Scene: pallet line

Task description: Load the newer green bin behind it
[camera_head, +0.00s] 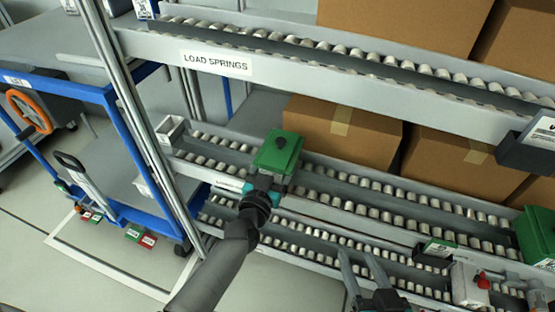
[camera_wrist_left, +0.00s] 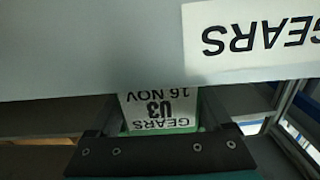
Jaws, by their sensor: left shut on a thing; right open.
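A green bin (camera_head: 278,150) is over the left end of the middle roller lane (camera_head: 335,180) in the head view. My left gripper (camera_head: 265,187) is shut on its near side. In the left wrist view the bin (camera_wrist_left: 160,128) sits between the fingers, its label reading "GEARS U3 16 NOV" upside down. I cannot tell whether the bin rests on the rollers. Another green bin (camera_head: 538,238) stands at the right edge of the head view, its label not readable. My right gripper (camera_head: 362,268) is open and empty in front of the lower lane.
An upper roller shelf labelled "LOAD SPRINGS" (camera_head: 216,63) overhangs the lane. Large cardboard boxes (camera_head: 345,134) stand behind the lane. A rack post (camera_head: 130,110) rises left of the bin. A "GEARS" sign (camera_wrist_left: 255,38) is close to the left wrist camera. A blue cart (camera_head: 100,95) stands left.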

